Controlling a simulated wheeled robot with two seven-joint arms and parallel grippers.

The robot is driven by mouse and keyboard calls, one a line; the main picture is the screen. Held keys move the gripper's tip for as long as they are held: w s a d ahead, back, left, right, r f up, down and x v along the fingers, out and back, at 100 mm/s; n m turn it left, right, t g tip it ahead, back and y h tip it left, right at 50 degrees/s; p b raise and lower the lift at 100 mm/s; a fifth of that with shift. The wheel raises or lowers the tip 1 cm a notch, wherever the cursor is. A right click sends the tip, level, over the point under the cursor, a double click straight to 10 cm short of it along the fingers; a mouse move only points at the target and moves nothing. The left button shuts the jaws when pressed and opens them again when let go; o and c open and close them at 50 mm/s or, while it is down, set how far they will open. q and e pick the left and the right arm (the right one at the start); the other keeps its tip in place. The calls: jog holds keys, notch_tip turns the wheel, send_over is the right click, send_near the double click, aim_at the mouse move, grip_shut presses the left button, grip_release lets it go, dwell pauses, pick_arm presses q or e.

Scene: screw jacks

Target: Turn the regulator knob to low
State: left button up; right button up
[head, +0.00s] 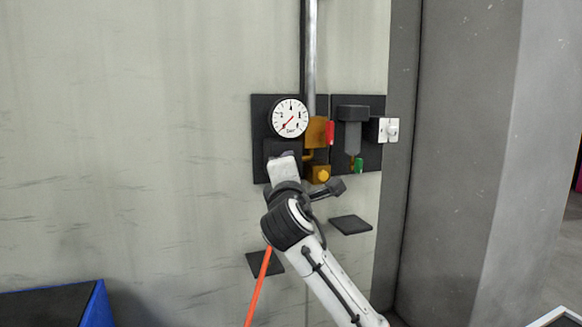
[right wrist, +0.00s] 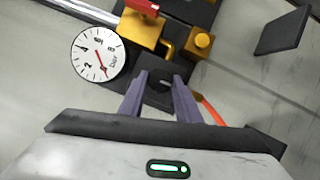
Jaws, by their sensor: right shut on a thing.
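The regulator knob (right wrist: 157,77) is black and sits between the fingertips of my right gripper (right wrist: 160,88) in the right wrist view. The purple-grey fingers are shut on it. In the head view my right gripper (head: 284,160) reaches up to the dark plate just below the gauge and hides the knob. The round white pressure gauge (head: 289,118) has a red needle pointing to the lower left in the head view. The gauge also shows in the right wrist view (right wrist: 98,54), turned with the camera. My left gripper is not in view.
A brass fitting with a red handle (head: 330,132) and a yellow button (head: 321,174) are just right of the gripper. A grey filter bowl (head: 353,135) and white switch (head: 389,130) are farther right. An orange-red hose (head: 258,285) hangs beside my arm. A blue-edged bin (head: 97,305) is lower left.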

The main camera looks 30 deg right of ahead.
dwell(0.5)
jog(key=o, duration=1.1)
jog(key=shift+c, duration=0.2)
jog(key=b+v, duration=0.1)
jog(key=v, duration=0.9)
jog(key=shift+b, duration=0.4)
jog(key=shift+s+a, duration=0.1)
